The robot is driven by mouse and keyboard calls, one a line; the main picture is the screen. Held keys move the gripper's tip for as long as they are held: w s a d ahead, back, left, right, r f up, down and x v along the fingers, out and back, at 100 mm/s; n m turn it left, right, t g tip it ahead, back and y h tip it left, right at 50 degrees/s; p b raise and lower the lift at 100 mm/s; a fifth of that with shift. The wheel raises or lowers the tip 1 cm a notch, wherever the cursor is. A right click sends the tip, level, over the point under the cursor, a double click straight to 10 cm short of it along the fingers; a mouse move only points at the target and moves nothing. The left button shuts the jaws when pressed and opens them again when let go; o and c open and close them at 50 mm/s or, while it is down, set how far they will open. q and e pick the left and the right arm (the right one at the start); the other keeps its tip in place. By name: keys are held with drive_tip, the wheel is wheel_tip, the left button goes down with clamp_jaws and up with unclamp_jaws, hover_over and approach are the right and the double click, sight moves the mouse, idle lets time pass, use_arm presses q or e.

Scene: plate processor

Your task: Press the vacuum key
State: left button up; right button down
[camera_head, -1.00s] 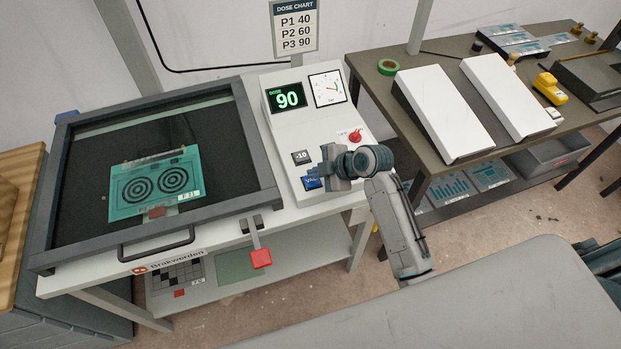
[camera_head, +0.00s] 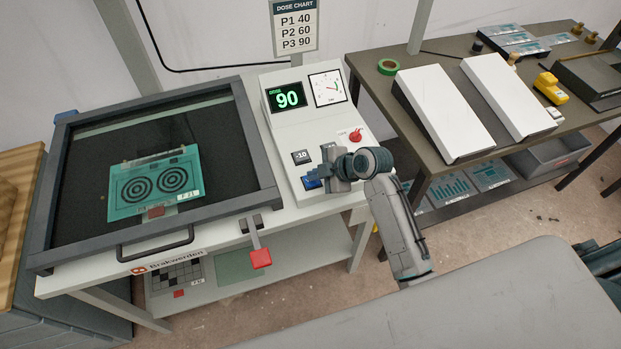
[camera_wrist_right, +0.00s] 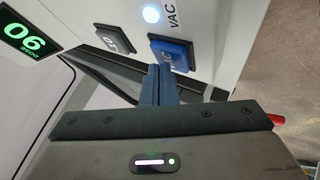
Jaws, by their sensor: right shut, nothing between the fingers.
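The vacuum key (camera_head: 312,183) is a blue key low on the sloped white control panel (camera_head: 290,137). In the right wrist view the blue key (camera_wrist_right: 172,51) sits beside the "VAC" label and a lit bluish-white lamp (camera_wrist_right: 151,14). My right gripper (camera_head: 326,172) is shut and empty, just over the panel beside the blue key. In the right wrist view its closed blue-grey fingertips (camera_wrist_right: 158,72) overlap the key's near edge; I cannot tell whether they touch it. The gripper hides part of the panel in the head view. My left gripper is not in view.
The dose display (camera_head: 286,97) reads 90, next to a dial gauge (camera_head: 327,89). A dark framed bed (camera_head: 100,215) holding a teal plate (camera_head: 155,186) lies left.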

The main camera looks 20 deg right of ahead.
drive_tip(key=shift+f, duration=0.2)
idle(0.4)
drive_tip(key=shift+r+p, duration=0.45)
drive_tip(key=shift+r, duration=0.2)
wheel_tip(320, 180, up, 6)
drive_tip(key=p, duration=0.5)
idle(2.0)
